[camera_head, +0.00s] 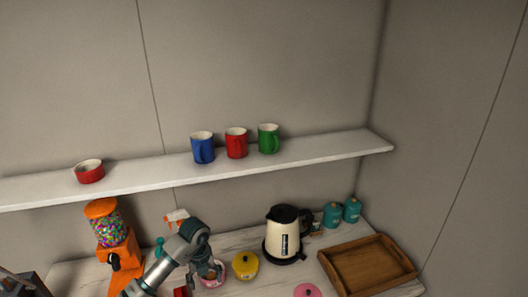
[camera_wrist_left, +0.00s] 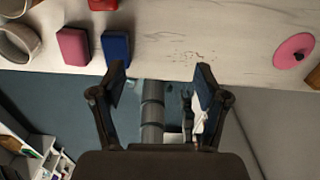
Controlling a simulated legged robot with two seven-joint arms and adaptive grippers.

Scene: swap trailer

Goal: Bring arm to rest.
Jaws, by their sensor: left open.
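My left arm (camera_head: 172,264) rises from the bottom of the head view, over the counter. Its gripper (camera_head: 212,272) is bent downward in front of a pink-rimmed bowl (camera_head: 213,282), which it partly hides. In the left wrist view the two fingers of the left gripper (camera_wrist_left: 161,76) are spread wide apart with nothing between them. They hang near the front edge of the pale counter (camera_wrist_left: 165,40), with the floor visible below. My right gripper does not show in either view.
An orange candy machine (camera_head: 112,235), a yellow pot (camera_head: 245,265), a kettle (camera_head: 284,235) and a wooden tray (camera_head: 330,265) stand on the counter. A shelf (camera_head: 330,146) above holds blue (camera_head: 202,150), red (camera_head: 236,145) and green (camera_head: 268,140) mugs. Red (camera_wrist_left: 73,46) and blue (camera_wrist_left: 115,49) blocks lie near the fingers.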

